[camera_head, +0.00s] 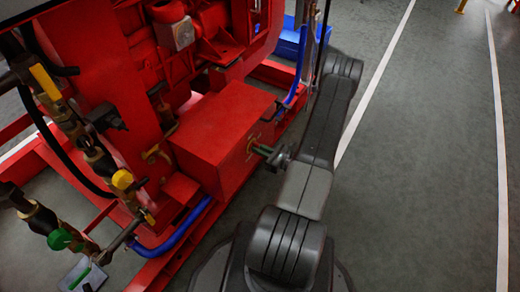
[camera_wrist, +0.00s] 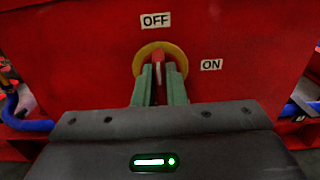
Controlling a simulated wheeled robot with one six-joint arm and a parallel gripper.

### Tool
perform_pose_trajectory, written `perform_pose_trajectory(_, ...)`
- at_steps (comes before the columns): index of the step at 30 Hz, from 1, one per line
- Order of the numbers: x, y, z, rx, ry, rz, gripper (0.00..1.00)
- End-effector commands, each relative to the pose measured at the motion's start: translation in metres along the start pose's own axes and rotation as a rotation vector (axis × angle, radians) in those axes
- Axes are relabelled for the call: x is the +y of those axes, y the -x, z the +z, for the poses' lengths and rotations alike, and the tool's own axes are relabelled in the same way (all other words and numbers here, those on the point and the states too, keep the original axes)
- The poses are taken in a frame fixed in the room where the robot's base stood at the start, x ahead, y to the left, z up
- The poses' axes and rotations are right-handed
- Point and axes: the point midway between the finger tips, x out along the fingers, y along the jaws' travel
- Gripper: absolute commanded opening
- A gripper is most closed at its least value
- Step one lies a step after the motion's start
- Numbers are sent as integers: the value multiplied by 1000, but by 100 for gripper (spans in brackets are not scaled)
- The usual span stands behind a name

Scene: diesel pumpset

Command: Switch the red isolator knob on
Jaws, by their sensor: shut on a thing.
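The red isolator knob (camera_wrist: 158,60) stands on a round yellow plate (camera_wrist: 174,50) on the front of a red box, in the wrist view. Its handle looks roughly upright, toward the OFF label (camera_wrist: 155,20). The ON label (camera_wrist: 211,65) is to the right and a little lower. My gripper (camera_wrist: 159,72) has its green fingers shut on the knob, one on each side, hiding its lower part. In the head view, my gripper (camera_head: 261,149) reaches the right face of the red box (camera_head: 222,135), and the knob is mostly hidden there.
A red engine (camera_head: 205,40) stands behind the box on a red frame. Blue hoses (camera_head: 178,232) run near the box. Pipes with a green-handled valve (camera_head: 60,239) and yellow handles are at the left. Grey floor on the right is clear.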

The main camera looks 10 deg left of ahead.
Motion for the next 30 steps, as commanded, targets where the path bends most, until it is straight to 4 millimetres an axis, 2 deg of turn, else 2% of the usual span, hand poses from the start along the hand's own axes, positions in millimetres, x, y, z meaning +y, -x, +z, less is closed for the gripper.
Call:
perform_pose_trajectory(11, -1, 0, -1, 0, -131, 1, 0)
perform_pose_trajectory(30, -4, 0, -2, 1, -715, 1, 0)
